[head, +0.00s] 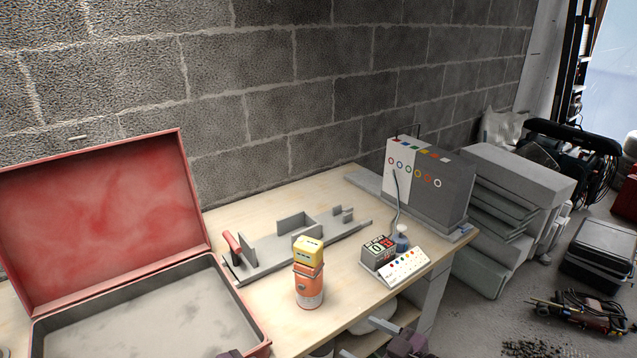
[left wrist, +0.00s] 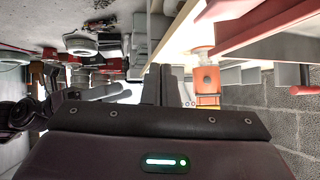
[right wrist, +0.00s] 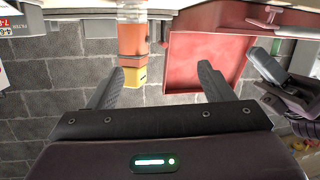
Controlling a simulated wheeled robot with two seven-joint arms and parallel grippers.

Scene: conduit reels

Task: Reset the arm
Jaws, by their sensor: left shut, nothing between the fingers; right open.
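My right gripper (head: 405,345) shows at the bottom edge of the head view, low in front of the bench. In the right wrist view its two fingers (right wrist: 160,85) stand wide apart with nothing between them. My left gripper (head: 235,353) barely shows at the bottom edge of the head view, by the red case's front corner. In the left wrist view its fingers (left wrist: 161,85) are together and hold nothing. It also shows at the right of the right wrist view (right wrist: 287,82). Both wrist views look upside down.
An open red case (head: 105,220) lies on the wooden bench (head: 340,275). An orange cylinder (head: 308,287) with a yellow block (head: 308,251) on top stands near the front. Behind are a grey fixture (head: 275,258), a display box (head: 379,253) and a grey cabinet (head: 445,185). Floor clutter lies right.

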